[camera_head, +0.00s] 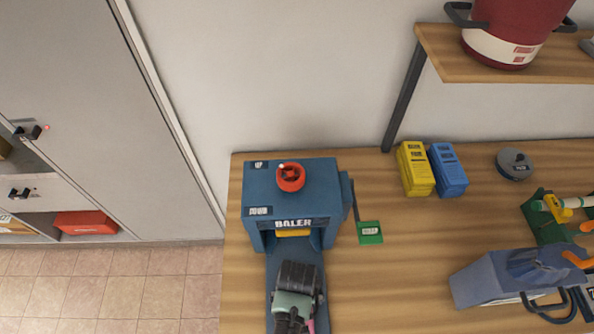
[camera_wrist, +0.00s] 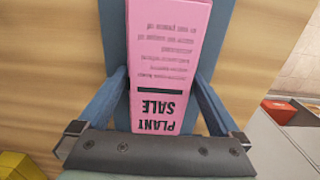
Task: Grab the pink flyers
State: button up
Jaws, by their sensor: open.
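The pink flyers (camera_wrist: 168,50) form a long, narrow pink bundle with dark print reading "PLANT SALE". In the wrist view they lie on a blue tray (camera_wrist: 112,35) that shows along both sides. My gripper (camera_wrist: 161,75) is open, with one blue finger on each side of the bundle. I cannot tell whether the fingers touch it. The bundle's near end meets my dark palm bar in the picture. In the head view my gripper (camera_head: 298,278) is over the tray in front of the blue baler (camera_head: 262,188), hiding nearly all of the flyers except a pink sliver (camera_head: 312,326).
A green block (camera_head: 370,232) lies right of the baler. Yellow (camera_head: 415,170) and blue (camera_head: 448,170) boxes stand by the wall. A shelf (camera_head: 450,66) overhangs the back right. Mid-table is clear.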

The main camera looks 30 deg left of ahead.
jog(key=shift+f, duration=0.1)
grip_shut()
dwell(0.5)
